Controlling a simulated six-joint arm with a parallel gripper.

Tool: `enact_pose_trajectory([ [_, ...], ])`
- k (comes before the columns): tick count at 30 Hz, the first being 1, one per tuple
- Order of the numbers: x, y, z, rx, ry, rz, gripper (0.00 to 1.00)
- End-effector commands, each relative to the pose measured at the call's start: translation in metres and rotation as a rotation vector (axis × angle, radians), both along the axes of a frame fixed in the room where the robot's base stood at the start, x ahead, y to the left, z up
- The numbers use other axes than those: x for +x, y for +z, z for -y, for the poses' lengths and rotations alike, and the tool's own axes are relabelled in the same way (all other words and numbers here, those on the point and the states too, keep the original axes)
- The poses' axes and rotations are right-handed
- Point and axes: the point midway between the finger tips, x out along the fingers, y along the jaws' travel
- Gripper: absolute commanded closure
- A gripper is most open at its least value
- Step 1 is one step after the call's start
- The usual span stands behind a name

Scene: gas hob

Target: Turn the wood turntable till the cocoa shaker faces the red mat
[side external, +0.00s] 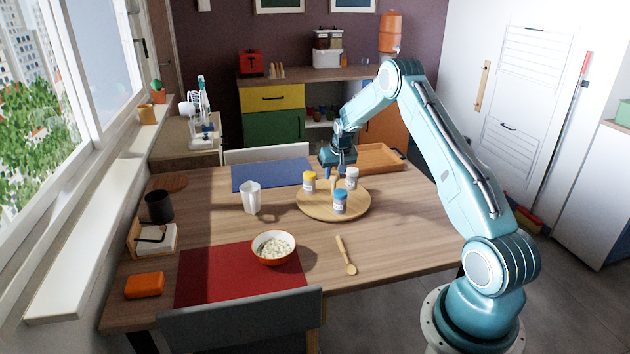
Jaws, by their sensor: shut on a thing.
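The round wood turntable (318,209) stands on the table. It carries three small shakers: one with a yellow lid (309,182), one with a white lid (351,179) and one with a blue lid (340,201). The labels are too small to read, so I cannot tell which is the cocoa shaker. The blue-lidded one is on the near side. The red mat (220,278) lies at the near left of the table. My gripper (333,174) is at the turntable's far side, shut on what looks like its short wooden peg (334,184); the fingertips are small and partly unclear.
A bowl of white food (273,247) stands at the red mat's right edge. A wooden spoon (346,256) lies nearer than the turntable. A clear cup (250,198) stands left of it. A blue mat (270,175) and a wooden tray (384,157) lie behind.

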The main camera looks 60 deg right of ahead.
Motion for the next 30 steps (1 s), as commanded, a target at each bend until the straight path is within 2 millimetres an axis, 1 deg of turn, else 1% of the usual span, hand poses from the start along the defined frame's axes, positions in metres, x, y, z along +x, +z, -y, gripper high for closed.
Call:
enact_pose_trajectory([
  [30, 0.0036, 0.0007, -0.0022, 0.001, -0.508, 0.0, 1.0],
])
